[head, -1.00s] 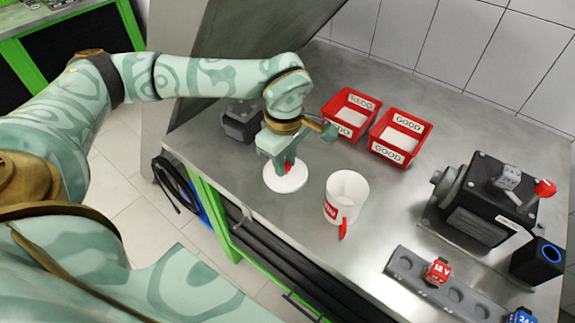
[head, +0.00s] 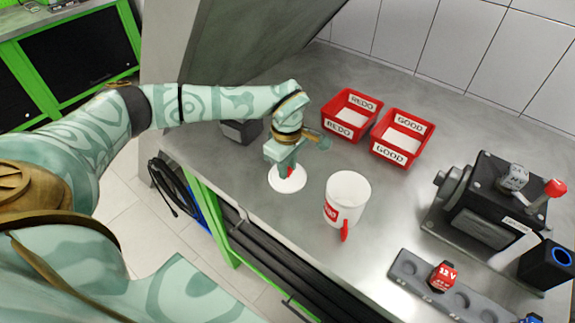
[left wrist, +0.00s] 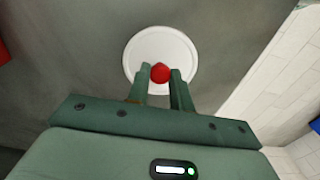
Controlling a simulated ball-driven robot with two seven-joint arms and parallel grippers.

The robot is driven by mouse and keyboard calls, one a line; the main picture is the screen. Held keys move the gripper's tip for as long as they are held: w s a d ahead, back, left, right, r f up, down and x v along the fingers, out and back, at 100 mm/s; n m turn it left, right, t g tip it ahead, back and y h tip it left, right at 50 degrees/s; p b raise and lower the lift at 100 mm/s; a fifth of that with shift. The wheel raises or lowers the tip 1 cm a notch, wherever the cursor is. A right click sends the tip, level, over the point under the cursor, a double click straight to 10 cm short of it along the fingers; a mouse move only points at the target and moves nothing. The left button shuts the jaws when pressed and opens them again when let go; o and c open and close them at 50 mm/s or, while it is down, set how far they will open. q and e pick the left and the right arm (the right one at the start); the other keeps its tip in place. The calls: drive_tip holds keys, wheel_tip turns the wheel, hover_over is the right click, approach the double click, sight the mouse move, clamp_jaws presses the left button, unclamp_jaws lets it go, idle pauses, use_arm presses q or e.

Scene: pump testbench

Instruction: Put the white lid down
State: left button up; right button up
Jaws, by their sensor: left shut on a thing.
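The white lid (head: 288,181) is a round disc with a red knob (left wrist: 160,72). My left gripper (head: 287,170) is above the lid and shut on the red knob, with a finger on each side of it in the left wrist view. The lid is level and at or just above the grey bench top; I cannot tell if it touches. A white mug (head: 347,194) with a red handle stands to the right of the lid, apart from it. My right gripper is not in view.
Two red bins, REDO (head: 349,115) and GOOD (head: 402,138), stand behind the mug. A dark block (head: 241,131) is behind the lid at left. A black pump (head: 483,205) and a grey holder with a red 12 V block (head: 442,276) are at right. The bench's front edge (head: 232,201) is close to the lid.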

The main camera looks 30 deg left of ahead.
use_arm(q)
drive_tip(key=shift+f, duration=0.15)
drive_tip(key=o, duration=0.7)
drive_tip(key=shift+o, duration=0.5)
wheel_tip(320, 180, up, 8)
drive_tip(key=shift+f+p, duration=0.1)
drive_tip(key=shift+p, duration=0.6)
